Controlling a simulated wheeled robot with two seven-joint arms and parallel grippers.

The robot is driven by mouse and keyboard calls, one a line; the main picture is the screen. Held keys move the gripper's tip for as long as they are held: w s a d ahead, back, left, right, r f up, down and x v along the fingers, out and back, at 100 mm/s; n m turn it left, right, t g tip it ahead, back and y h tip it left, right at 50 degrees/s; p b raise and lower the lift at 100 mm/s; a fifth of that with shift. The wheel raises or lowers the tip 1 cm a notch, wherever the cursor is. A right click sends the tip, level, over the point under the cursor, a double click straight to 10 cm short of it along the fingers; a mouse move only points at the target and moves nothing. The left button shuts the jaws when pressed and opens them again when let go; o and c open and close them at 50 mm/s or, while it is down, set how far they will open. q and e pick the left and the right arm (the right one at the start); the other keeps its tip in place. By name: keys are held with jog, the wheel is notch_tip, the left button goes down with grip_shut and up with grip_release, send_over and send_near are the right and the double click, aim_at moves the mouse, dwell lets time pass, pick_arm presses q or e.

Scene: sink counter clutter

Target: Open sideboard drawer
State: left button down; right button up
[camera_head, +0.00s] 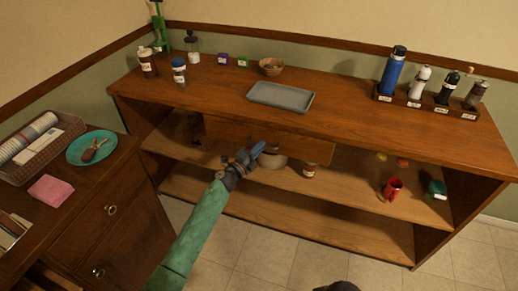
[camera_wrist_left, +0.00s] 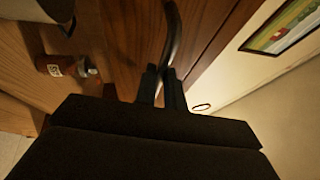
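The wooden sideboard (camera_head: 370,120) stands against the wall, with one drawer (camera_head: 305,148) hung under its top, above the open shelves. My left gripper (camera_head: 258,150) is at the middle of the drawer front and hides the handle in the head view. In the left wrist view a dark curved handle (camera_wrist_left: 173,34) runs in between the fingertips of my left gripper (camera_wrist_left: 161,72). The fingers are close together on it. I cannot tell whether the drawer stands slightly out.
On the sideboard top are a grey tray (camera_head: 281,96), a bowl (camera_head: 271,66) and a bottle rack (camera_head: 425,101). A jar (camera_head: 309,170) and a red mug (camera_head: 392,188) stand on the shelf below. A cabinet (camera_head: 110,220) is at left. The tiled floor in front is clear.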

pick_arm(q)
jog(key=shift+s, duration=0.1)
